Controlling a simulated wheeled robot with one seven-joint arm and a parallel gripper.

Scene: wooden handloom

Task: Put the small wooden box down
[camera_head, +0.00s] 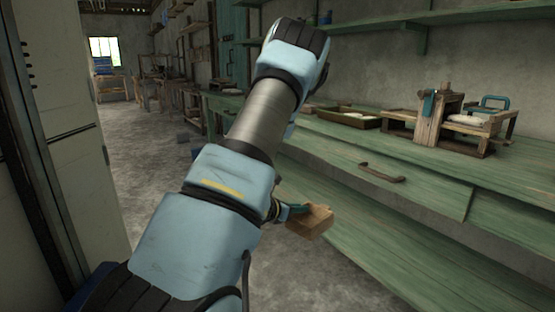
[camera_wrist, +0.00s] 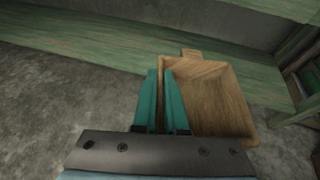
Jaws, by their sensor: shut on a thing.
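The small wooden box (camera_head: 312,222) is light brown and hangs in the air in front of the green bench. In the wrist view the box (camera_wrist: 218,104) is open-topped, with its hollow inside facing the camera. My gripper (camera_head: 291,210) is shut on the box's left wall, and my arm hides part of the gripper in the head view. In the wrist view the two teal fingers of my gripper (camera_wrist: 160,95) are close together at that wall. The box appears empty.
A pale cabinet (camera_head: 75,130) stands left. Concrete floor (camera_head: 150,165) lies open between.

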